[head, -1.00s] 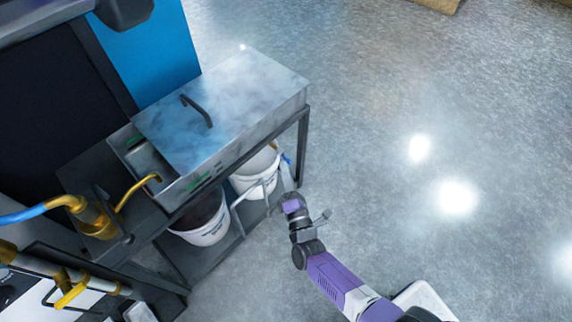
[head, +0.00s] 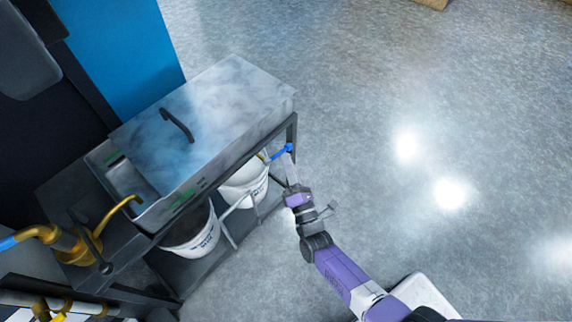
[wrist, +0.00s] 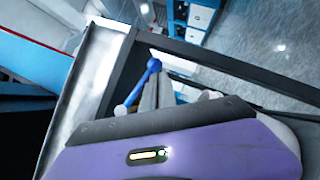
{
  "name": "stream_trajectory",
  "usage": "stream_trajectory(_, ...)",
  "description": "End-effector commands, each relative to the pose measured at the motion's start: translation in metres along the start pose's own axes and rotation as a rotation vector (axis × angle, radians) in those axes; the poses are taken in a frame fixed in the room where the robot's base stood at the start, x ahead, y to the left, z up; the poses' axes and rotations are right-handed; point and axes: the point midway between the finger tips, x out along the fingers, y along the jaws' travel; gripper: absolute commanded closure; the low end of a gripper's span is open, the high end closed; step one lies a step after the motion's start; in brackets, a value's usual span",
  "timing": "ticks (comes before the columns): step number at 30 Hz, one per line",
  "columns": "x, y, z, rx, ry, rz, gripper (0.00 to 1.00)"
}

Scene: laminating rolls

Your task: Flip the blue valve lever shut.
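The blue valve lever (head: 282,151) sits under the front right corner of the steel tank, beside the frame leg. In the wrist view the blue lever (wrist: 146,79) slants up to a round knob, just left of and beyond my fingertips. My gripper (head: 290,168) is at the lever, and its fingers look closed together with nothing visibly between them. In the wrist view my gripper (wrist: 160,88) is very close to the lever. I cannot tell whether they touch. The valve body is mostly hidden under the tank; a bit of brass shows beside the lever.
The steel tank (head: 215,115) with a black-handled lid stands on a dark frame (head: 291,130). White buckets (head: 245,182) stand on the shelf below. A brass pipe fitting (head: 75,243) is at the left. The floor (head: 430,110) to the right is clear.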

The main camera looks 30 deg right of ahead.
Motion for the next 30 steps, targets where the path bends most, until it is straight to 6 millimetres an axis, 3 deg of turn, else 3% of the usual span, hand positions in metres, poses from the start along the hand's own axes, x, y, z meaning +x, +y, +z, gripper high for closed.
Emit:
stream_trajectory(9,0.008,0.008,0.012,0.000,-0.004,0.002,1.00)
stream_trajectory(30,0.012,0.010,0.018,0.001,-0.009,0.002,1.00)
